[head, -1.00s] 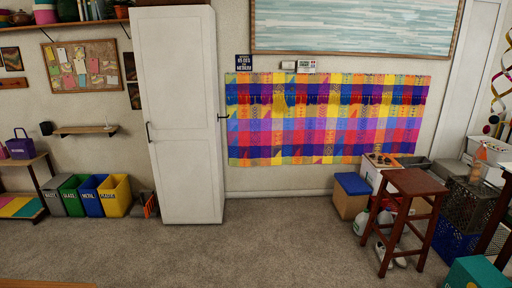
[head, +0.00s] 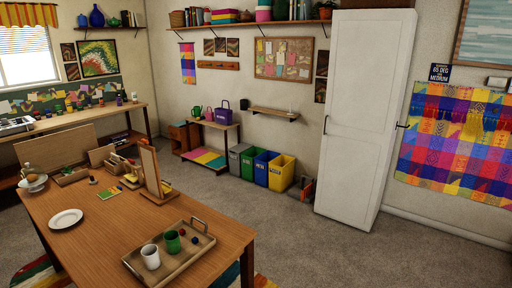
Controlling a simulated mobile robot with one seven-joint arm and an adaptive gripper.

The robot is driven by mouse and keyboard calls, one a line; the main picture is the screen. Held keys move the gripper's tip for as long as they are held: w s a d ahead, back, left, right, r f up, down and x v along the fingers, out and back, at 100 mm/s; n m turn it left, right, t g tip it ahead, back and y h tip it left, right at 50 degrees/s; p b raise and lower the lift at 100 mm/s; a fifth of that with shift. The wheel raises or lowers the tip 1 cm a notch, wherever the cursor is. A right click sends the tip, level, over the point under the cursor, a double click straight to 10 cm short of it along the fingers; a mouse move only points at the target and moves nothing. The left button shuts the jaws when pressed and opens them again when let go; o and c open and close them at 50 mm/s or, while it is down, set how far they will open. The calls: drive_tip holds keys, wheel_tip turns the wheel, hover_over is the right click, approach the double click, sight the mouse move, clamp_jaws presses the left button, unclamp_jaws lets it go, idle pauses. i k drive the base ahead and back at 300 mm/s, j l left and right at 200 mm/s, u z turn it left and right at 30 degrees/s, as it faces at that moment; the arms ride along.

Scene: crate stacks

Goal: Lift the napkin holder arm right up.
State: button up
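I cannot pick out the napkin holder or its arm for certain. A wooden table (head: 100,245) stands at the lower left of the head view. On it is a cluster of small wooden and yellow items (head: 128,174), too small to tell apart. An upright wooden board on a base (head: 152,172) stands beside them and partly blocks the view. My gripper is not in view.
On the table are a tray (head: 139,270) with two cups, a white plate (head: 66,219) and a bowl (head: 33,183). Coloured bins (head: 281,173) and a white cabinet (head: 362,120) stand along the wall. Carpet between table and wall is clear.

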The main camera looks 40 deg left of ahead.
sight(68, 171)
drive_tip(key=u, duration=2.7)
drive_tip(key=i+j+u, duration=0.35)
drive_tip(key=j, duration=0.25)
drive_tip(key=i+j+u, duration=0.5)
drive_tip(key=i+j, duration=0.15)
drive_tip(key=i, duration=0.3)
drive_tip(key=i+j+u, duration=0.15)
drive_tip(key=i, duration=0.45)
drive_tip(key=i+z, duration=0.3)
drive_tip(key=i, duration=0.25)
drive_tip(key=i+z, duration=0.3)
drive_tip(key=i, duration=0.2)
drive_tip(key=i+z, duration=0.2)
drive_tip(key=i, duration=0.4)
drive_tip(key=i+j+z, duration=0.15)
drive_tip(key=i, duration=0.4)
